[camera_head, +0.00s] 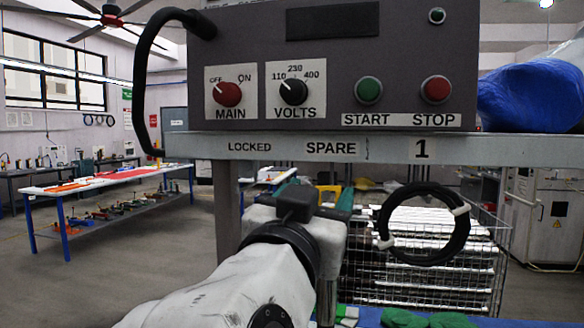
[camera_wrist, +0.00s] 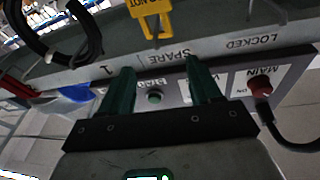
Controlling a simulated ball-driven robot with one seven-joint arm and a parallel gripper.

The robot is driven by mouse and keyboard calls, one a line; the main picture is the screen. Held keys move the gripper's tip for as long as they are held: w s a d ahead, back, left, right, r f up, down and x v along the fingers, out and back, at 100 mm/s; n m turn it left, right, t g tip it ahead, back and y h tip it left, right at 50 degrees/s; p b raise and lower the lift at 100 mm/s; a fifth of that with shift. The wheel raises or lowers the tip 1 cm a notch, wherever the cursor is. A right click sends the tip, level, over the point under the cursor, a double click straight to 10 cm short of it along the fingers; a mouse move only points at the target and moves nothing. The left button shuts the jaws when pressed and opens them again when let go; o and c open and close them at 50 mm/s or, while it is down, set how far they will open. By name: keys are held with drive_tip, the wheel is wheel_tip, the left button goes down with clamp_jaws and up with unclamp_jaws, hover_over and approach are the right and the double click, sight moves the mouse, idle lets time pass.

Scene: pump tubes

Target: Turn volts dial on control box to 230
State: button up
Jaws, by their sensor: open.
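The control box (camera_head: 260,50) is grey and sits on a shelf. Its black VOLTS dial (camera_head: 293,92) has a white mark pointing up-left toward 110, with 230 at the top and 400 at right. My gripper (camera_head: 318,190) is in front of and below the shelf edge, under the dial in the head view. In the wrist view, which is upside down, my gripper (camera_wrist: 160,65) has its two green fingers apart with nothing between them. The green START button (camera_wrist: 154,98) shows between the fingers. The right finger covers the VOLTS dial there.
The red MAIN dial (camera_head: 228,93) at left points toward OFF. The red STOP button (camera_head: 436,89) is at right. A black cable (camera_head: 145,80) loops down the box's left side. A coiled black hose (camera_head: 385,225) hangs below the shelf edge (camera_head: 270,147). A yellow tag (camera_wrist: 150,8) shows in the wrist view.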

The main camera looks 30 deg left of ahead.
drive_tip(key=t+y, duration=0.1)
drive_tip(key=t, duration=0.1)
approach(290, 93)
drive_tip(key=s+f, duration=0.1)
drive_tip(key=shift+m, duration=0.3)
drive_tip(key=p+x, duration=0.1)
drive_tip(key=x, duration=0.5)
drive_tip(key=p+x, duration=0.1)
drive_tip(key=x, duration=0.3)
drive_tip(key=shift+d+r+p, duration=0.1)
drive_tip(key=shift+r+p, duration=0.2)
drive_tip(key=c, duration=1)
